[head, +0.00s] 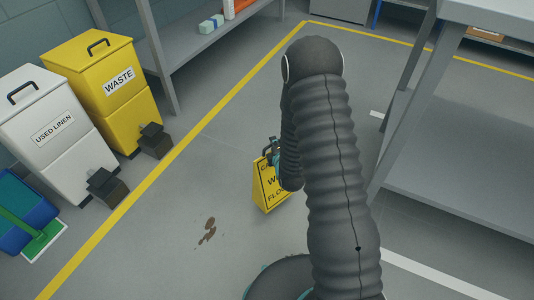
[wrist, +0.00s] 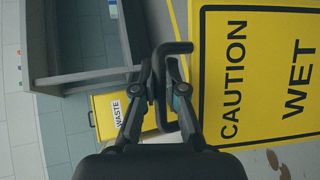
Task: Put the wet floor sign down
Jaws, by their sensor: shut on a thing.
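The yellow wet floor sign (head: 268,190) with black lettering stands upright just above or on the grey floor in the head view, partly hidden behind my arm. I cannot tell whether its base touches the floor. In the wrist view the sign (wrist: 262,75) fills the right side, turned sideways, reading CAUTION WET. My gripper (wrist: 168,92) is shut on the sign's black handle at its top. In the head view my gripper (head: 272,150) is small and mostly hidden by the arm.
A brown spill (head: 208,231) lies on the floor left of the sign. A yellow WASTE bin (head: 117,95) and a white USED LINEN bin (head: 57,133) stand at the left behind a yellow line. A grey shelf unit (head: 455,180) stands at the right.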

